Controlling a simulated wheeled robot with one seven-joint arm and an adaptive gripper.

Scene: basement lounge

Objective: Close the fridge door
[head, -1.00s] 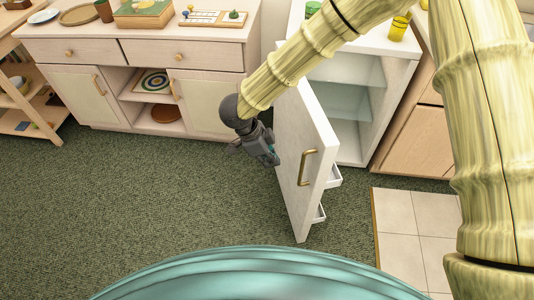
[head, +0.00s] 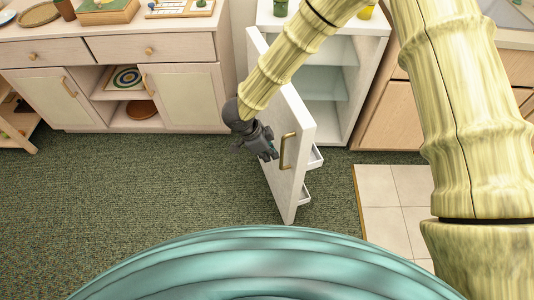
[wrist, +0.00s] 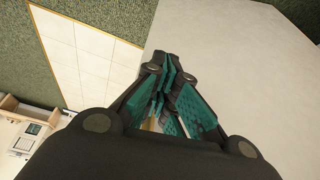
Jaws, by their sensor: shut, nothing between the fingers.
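The small white fridge (head: 351,75) stands open at the back, its shelves showing. Its white door (head: 291,183) is swung far out toward me, with a brass handle (head: 288,150) on its outer face and racks on its inner side. My gripper (head: 271,153) is shut and empty, beside the outer face of the door, left of the handle. In the wrist view my gripper (wrist: 172,92) has its teal fingers together in front of a broad pale surface, likely the door (wrist: 240,60). I cannot tell whether the fingers touch it.
A pale wooden cabinet (head: 102,72) with games on top stands left of the fridge. Wooden counter units (head: 392,115) stand to its right. A tiled floor patch (head: 384,205) lies at right; green carpet (head: 140,190) is clear at left.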

